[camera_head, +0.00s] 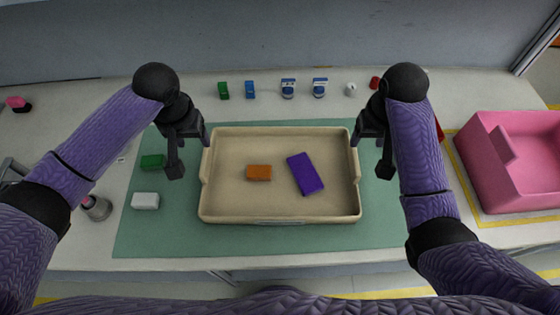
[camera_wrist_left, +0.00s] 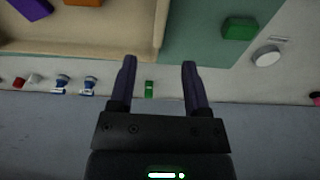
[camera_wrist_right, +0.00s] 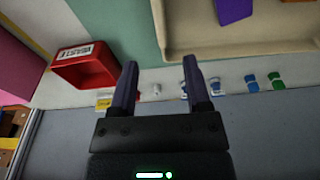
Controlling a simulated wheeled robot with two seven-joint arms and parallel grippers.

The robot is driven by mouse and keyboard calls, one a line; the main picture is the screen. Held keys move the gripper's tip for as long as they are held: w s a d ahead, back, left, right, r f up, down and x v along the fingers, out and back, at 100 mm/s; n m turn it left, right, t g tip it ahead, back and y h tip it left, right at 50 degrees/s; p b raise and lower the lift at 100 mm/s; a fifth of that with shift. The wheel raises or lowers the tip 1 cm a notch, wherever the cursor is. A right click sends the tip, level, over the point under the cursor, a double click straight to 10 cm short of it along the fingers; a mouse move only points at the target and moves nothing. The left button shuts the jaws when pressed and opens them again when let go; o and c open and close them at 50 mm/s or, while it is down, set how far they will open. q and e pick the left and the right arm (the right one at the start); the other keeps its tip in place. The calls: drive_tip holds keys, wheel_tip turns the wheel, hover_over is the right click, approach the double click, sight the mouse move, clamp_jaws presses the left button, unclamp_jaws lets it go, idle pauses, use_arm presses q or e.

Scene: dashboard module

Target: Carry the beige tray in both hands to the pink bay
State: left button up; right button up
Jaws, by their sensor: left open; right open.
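The beige tray (camera_head: 280,205) lies on the green mat in the head view, with an orange block (camera_head: 259,172) and a purple block (camera_head: 305,173) in it. My left gripper (camera_head: 190,160) is open above the mat by the tray's left wall. My right gripper (camera_head: 372,160) is open by the tray's right wall. Whether either touches the wall cannot be told. In both wrist views the fingers, at the left (camera_wrist_left: 160,75) and the right (camera_wrist_right: 160,78), have nothing between them. The pink bay (camera_head: 510,165) stands at the far right, within yellow floor-like tape lines.
The green mat (camera_head: 160,235) also bears a green block (camera_head: 153,161) and a white block (camera_head: 145,201) left of the tray. Several small items line the table's back, including a green one (camera_head: 223,90). A red bin (camera_wrist_right: 85,68) shows in the right wrist view.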

sight(204, 159)
use_arm(q)
drive_tip(key=shift+s, duration=0.15)
use_arm(e)
drive_tip(key=shift+s, duration=0.15)
use_arm(q)
drive_tip(key=f, duration=0.3)
drive_tip(key=w+f, duration=0.1)
drive_tip(key=f, duration=0.5)
drive_tip(key=shift+w+f, duration=0.3)
drive_tip(key=shift+f, duration=0.1)
use_arm(e)
drive_tip(key=f, duration=0.3)
drive_tip(key=w+f, duration=0.1)
drive_tip(key=f, duration=0.5)
drive_tip(key=shift+w+f, duration=0.25)
drive_tip(key=shift+f, duration=0.15)
use_arm(q)
drive_tip(key=shift+c, duration=0.3)
use_arm(e)
drive_tip(key=shift+c, duration=0.3)
use_arm(q)
clamp_jaws()
use_arm(e)
clamp_jaws()
